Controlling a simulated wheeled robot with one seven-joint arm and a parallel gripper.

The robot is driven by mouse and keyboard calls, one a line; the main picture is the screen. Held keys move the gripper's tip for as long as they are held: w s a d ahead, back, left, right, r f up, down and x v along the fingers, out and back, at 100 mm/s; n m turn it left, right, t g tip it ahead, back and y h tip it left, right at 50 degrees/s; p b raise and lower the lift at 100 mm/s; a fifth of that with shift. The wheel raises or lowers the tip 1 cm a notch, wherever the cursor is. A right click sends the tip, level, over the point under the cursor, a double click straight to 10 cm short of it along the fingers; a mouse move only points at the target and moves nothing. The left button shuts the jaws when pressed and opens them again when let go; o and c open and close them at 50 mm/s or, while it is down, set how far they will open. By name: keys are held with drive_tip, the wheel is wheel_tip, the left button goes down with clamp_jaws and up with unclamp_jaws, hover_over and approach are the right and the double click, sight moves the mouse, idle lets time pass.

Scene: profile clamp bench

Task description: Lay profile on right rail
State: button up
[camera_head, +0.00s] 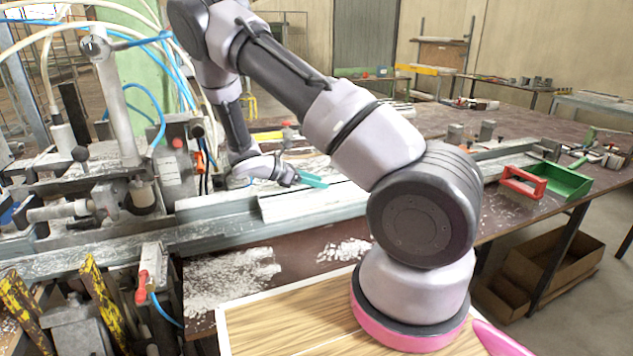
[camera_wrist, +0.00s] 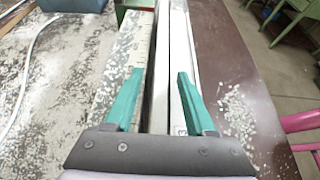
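A long pale metal profile (camera_head: 315,203) lies lengthwise along the rail on the bench, right of the clamp machine. In the wrist view, long pale strips run away from me below the fingers, with a narrow strip (camera_wrist: 161,70) between them; I cannot tell surely which strip is the profile and which is rail. The rail's right stretch (camera_head: 510,148) shows beyond my arm. My gripper (camera_head: 310,180) is above the rail near the profile. In the wrist view its teal fingers (camera_wrist: 160,75) are apart, with no clear contact on either side. My arm hides part of the rail.
The clamp machine (camera_head: 140,190) with hoses and levers stands at the left. A green tray (camera_head: 565,180) and a red-handled brush (camera_head: 523,183) are at the right. White chips (camera_head: 235,280) lie on the brown bench top in front of the rail.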

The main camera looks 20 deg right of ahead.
drive_tip(key=shift+r, duration=0.1)
drive_tip(key=shift+a+r, duration=0.2)
drive_tip(key=shift+a, duration=0.05)
drive_tip(key=v, duration=0.7)
drive_tip(key=shift+f, duration=0.1)
